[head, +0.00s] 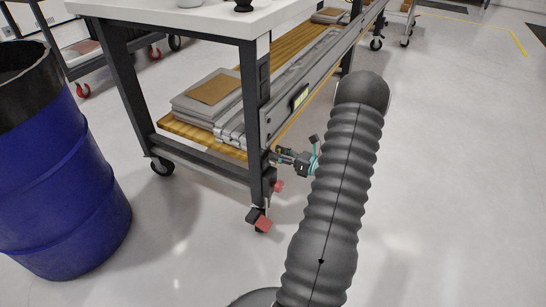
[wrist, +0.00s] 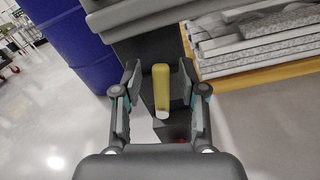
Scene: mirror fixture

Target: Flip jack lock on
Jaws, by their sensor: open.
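My gripper (head: 284,157) is beside the dark front leg of the workbench, just above the red parts low on that leg. In the wrist view my gripper (wrist: 159,78) is open, with a yellow upright bar (wrist: 161,88) with a pale lower end between its fingers. I see gaps on both sides of the bar, and I cannot tell its depth. One red part (head: 278,186) is on the leg below my gripper, and a red pedal-like piece (head: 263,224) is at the caster. A sliver of red shows low in the wrist view. I cannot tell which part is the jack lock.
The workbench (head: 190,22) has a wooden lower shelf with grey boxes (head: 205,98) and long grey profiles. A blue barrel (head: 70,190) stands on the left. The floor on the right is clear. My dark arm covers part of the head view.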

